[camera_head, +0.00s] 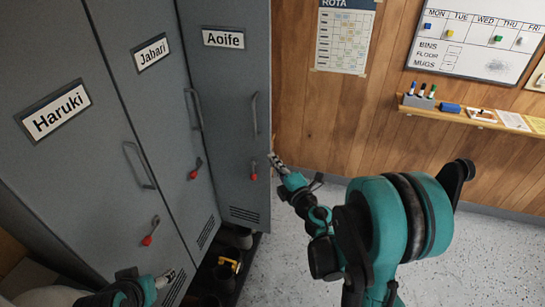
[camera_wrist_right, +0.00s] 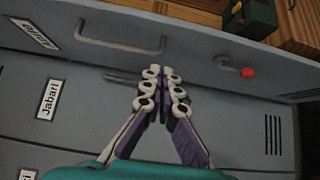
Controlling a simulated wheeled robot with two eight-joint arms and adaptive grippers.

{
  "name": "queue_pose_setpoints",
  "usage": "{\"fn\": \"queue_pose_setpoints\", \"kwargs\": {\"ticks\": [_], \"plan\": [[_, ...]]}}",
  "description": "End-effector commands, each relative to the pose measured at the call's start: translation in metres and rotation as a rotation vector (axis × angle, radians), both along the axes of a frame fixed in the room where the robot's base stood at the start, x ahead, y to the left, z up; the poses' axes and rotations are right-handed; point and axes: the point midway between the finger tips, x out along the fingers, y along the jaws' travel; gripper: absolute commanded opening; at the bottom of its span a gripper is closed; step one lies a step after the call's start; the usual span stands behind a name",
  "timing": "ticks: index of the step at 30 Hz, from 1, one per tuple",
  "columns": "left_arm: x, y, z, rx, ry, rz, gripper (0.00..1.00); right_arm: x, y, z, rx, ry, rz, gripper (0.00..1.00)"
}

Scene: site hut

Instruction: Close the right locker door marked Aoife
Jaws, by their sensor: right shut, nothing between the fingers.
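The locker door marked Aoife (camera_head: 226,95) is the right one of three grey doors. It stands at an angle to the Jabari door, looking swung out, with its label, handle and red knob facing me. In the right wrist view its handle (camera_wrist_right: 120,45) and red knob (camera_wrist_right: 247,72) show near the top. My right gripper (camera_head: 276,160) appears beside the door's free edge. In the wrist view this gripper (camera_wrist_right: 162,75) is shut and empty in front of the lockers; contact with the door cannot be told. My left gripper (camera_head: 170,278) is low by the Haruki door, fingers unclear.
The Jabari door (camera_head: 150,110) and Haruki door (camera_head: 70,160) look shut, with protruding handles. Dark items and a yellow one (camera_head: 232,264) sit low by the locker base. A shelf (camera_head: 440,109) and a whiteboard (camera_head: 480,40) are on the wooden wall. Speckled floor (camera_head: 290,270) is clear.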

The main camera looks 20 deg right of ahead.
Motion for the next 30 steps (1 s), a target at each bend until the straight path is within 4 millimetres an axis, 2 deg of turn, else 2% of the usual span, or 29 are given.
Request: {"fn": "queue_pose_setpoints", "kwargs": {"ticks": [6, 11, 15, 21, 30], "plan": [[0.000, 0.000, -0.007, 0.000, 0.000, 0.000, 0.70, 0.048, 0.009, -0.001, 0.001, -0.001, 0.002, 0.00], [0.000, 0.000, -0.011, 0.000, 0.000, 0.000, 0.70, 0.079, 0.014, -0.001, 0.002, -0.001, 0.001, 0.00], [0.000, 0.000, -0.015, 0.000, 0.000, 0.000, 0.70, 0.096, -0.002, -0.001, 0.002, -0.001, -0.002, 0.00], [0.000, 0.000, -0.018, 0.000, 0.000, 0.000, 0.70, 0.107, -0.010, 0.000, 0.002, -0.001, -0.002, 0.00], [0.000, 0.000, -0.017, 0.000, 0.000, 0.000, 0.70, 0.108, -0.011, 0.001, 0.002, -0.001, -0.001, 0.00]]}}
